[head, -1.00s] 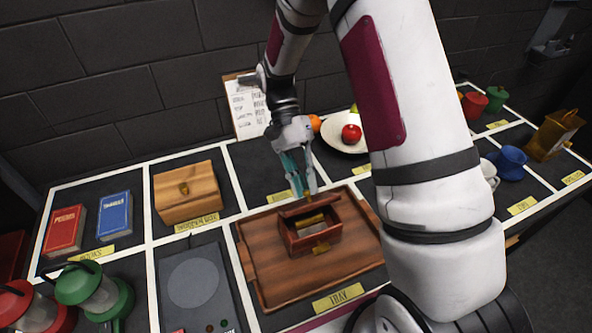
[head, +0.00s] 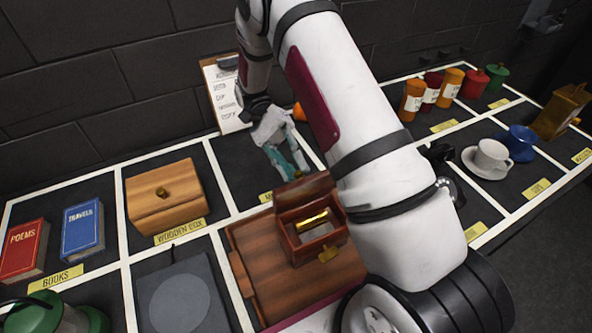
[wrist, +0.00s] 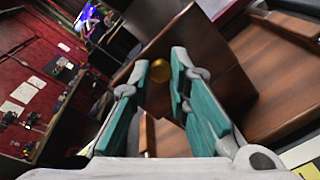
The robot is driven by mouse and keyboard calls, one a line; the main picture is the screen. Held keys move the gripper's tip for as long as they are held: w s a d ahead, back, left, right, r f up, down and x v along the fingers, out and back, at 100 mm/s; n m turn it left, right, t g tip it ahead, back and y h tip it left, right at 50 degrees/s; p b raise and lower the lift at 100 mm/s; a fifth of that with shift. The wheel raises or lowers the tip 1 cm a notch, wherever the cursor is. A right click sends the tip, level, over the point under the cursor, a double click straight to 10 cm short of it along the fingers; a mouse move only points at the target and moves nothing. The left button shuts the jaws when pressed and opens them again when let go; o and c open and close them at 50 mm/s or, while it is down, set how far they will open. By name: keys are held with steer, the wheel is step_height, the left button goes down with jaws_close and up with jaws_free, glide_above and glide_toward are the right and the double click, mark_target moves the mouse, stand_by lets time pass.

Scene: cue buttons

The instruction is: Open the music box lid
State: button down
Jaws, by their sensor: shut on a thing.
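The music box (head: 318,244) is a small dark red-brown box on the wooden tray (head: 262,285), with a gold cylinder (head: 312,221) showing inside. Its lid (head: 304,191) is raised and stands steeply at the box's back edge. My gripper (head: 291,172) is behind the lid, with its teal fingers at the lid's upper edge. In the wrist view my gripper (wrist: 161,68) has a brown wooden panel and a round brass spot between and beyond its fingers. The fingers are shut on the lid; the exact contact is partly hidden.
A wooden box (head: 165,197) and books (head: 82,230) stand to the left. A dark plate with a round disc (head: 181,303) lies left of the tray. A cup (head: 492,155) and several canisters (head: 432,90) are at right. My arm hides the tray's right side.

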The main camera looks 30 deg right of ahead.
steer(key=shift+f, duration=0.15)
steer(key=c, duration=1.5)
jaws_free()
steer(key=shift+s, duration=0.1)
